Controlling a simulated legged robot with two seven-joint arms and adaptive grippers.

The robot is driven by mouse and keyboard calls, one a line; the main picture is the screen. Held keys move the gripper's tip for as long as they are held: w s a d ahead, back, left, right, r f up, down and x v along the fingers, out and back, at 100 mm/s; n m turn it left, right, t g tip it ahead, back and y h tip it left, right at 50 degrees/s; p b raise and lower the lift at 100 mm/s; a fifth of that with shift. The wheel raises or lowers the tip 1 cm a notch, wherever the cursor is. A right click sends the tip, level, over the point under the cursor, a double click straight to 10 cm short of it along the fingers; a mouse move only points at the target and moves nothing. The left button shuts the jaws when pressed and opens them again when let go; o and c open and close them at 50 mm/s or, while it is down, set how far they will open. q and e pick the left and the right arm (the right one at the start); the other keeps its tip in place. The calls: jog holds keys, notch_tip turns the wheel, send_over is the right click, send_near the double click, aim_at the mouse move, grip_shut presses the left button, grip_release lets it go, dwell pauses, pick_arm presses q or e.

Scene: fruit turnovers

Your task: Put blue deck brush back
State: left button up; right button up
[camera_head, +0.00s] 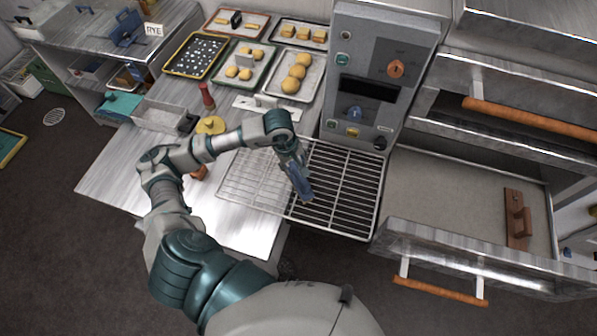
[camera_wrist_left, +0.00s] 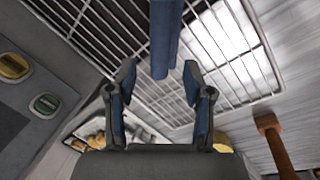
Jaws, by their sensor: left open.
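The blue deck brush (camera_head: 302,186) shows as a narrow blue piece over the wire rack, just beyond the tips of my left gripper (camera_head: 293,165). In the left wrist view the blue brush (camera_wrist_left: 165,38) comes down from the top edge, and its near end lies between and just ahead of the open fingertips (camera_wrist_left: 158,75). The fingers are apart and do not visibly close on it. I cannot tell whether the brush touches the rack. My right gripper is not in view.
The wire rack (camera_head: 345,200) juts out below the oven control panel (camera_head: 378,60). An open drawer (camera_head: 450,180) at right holds a brown wooden-handled tool (camera_head: 517,220). Pastry trays (camera_head: 197,52) fill the back of the steel table. A red bottle (camera_head: 206,95) stands near my arm.

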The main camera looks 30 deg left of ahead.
pick_arm(q)
jog(key=r, duration=0.4)
jog(key=shift+s+a, duration=0.3)
jog(key=shift+a, duration=0.1)
jog(key=shift+d, duration=0.1)
